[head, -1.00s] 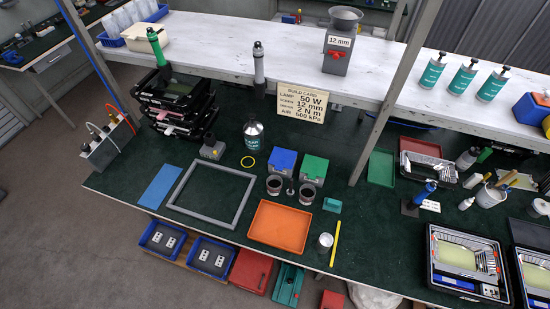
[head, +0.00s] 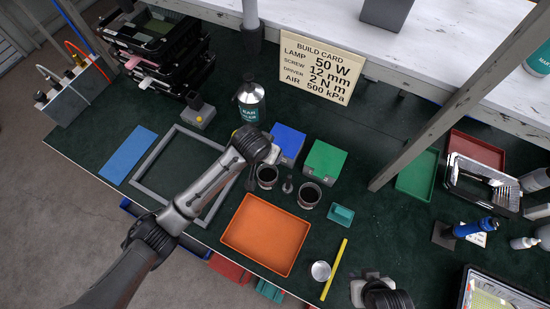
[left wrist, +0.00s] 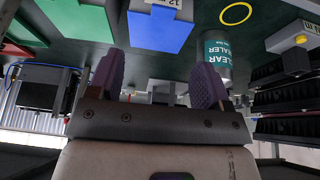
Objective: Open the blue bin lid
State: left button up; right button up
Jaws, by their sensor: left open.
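The blue bin (head: 289,139) stands in the middle of the bench beside the green bin (head: 325,160). Its flat blue lid is shut. In the left wrist view the blue lid (left wrist: 158,28) shows at the top, with a white label at its edge. My left gripper (head: 272,154) is at the blue bin's near left side, and its own wrist partly hides it. In the left wrist view the open, empty fingers (left wrist: 158,62) point towards the lid, apart from it as far as I can see. My right gripper (head: 362,290) is at the bottom edge, its fingers not clear.
A clear sealer bottle (head: 250,103) stands just left of the blue bin. Dark cups (head: 309,195) stand in front of the bins. An orange tray (head: 265,234) and a grey frame (head: 151,165) lie nearer. A build card (head: 320,68) hangs behind.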

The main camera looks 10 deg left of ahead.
pick_arm(q)
jog(key=w, duration=0.1)
jog(key=b, duration=0.3)
send_near(283, 143)
jog(key=s+f, duration=0.1)
jog(key=f, duration=0.3)
jog(key=s+a+f, duration=0.1)
jog(key=f, duration=0.2)
jog(key=shift+s, duration=0.3)
pick_arm(e)
notch_tip(283, 143, down, 3)
jog(key=shift+s+f, duration=0.1)
jog(key=shift+f, duration=0.05)
